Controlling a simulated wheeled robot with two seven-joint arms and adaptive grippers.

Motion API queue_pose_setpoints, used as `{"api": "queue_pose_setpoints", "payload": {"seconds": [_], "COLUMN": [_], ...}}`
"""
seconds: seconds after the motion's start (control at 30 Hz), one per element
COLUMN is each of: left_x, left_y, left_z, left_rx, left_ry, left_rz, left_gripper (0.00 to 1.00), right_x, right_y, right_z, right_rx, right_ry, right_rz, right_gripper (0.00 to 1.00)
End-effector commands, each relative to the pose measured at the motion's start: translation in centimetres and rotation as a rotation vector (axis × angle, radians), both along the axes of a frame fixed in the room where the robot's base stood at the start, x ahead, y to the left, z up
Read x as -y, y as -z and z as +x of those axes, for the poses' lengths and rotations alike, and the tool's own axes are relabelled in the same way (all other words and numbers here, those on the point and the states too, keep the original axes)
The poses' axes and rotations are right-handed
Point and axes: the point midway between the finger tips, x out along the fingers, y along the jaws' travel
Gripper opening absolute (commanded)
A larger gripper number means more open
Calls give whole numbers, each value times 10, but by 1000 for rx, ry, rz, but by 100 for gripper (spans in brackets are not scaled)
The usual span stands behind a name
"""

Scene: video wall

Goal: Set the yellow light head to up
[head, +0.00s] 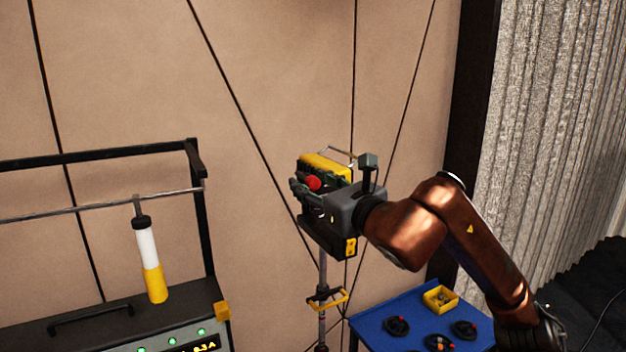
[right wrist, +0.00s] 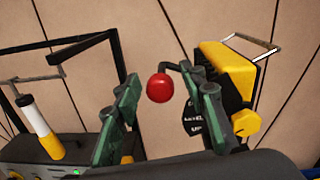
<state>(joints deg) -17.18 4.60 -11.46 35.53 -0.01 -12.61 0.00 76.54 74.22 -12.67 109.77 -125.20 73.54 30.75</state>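The yellow light head (head: 327,165) sits on top of a thin stand in the head view, with a wire handle on its far side. In the right wrist view the light head (right wrist: 230,66) is at the upper right. A red ball knob (right wrist: 160,88) on a bent dark lever juts from it; the knob also shows in the head view (head: 313,183). My right gripper (right wrist: 164,100) is open, with its green fingers on either side of the knob and gaps visible. A dark lettered plate (right wrist: 193,120) is partly hidden by the right finger. My left gripper is out of view.
A yellow side knob (right wrist: 246,122) is close to my right finger. The stand's pole (head: 322,275) has a yellow clamp. A console with a black frame (head: 100,155) and a white-yellow cylinder (head: 149,260) stand left. A blue table (head: 385,312) holds coiled cables and a yellow box (head: 440,298).

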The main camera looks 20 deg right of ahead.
Motion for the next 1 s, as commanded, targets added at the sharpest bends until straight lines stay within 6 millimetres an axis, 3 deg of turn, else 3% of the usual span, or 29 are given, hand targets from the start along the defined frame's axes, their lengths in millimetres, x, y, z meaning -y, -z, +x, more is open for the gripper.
{"api": "queue_pose_setpoints", "payload": {"seconds": [0.17, 0.7, 1.0], "left_x": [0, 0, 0], "left_y": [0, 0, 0], "left_z": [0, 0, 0], "left_rx": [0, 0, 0], "left_ry": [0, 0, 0], "left_rz": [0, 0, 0], "left_gripper": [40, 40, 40], "right_x": [0, 0, 0], "right_y": [0, 0, 0], "right_z": [0, 0, 0], "right_rx": [0, 0, 0], "right_ry": [0, 0, 0], "right_rz": [0, 0, 0], "right_gripper": [38, 1, 0]}}
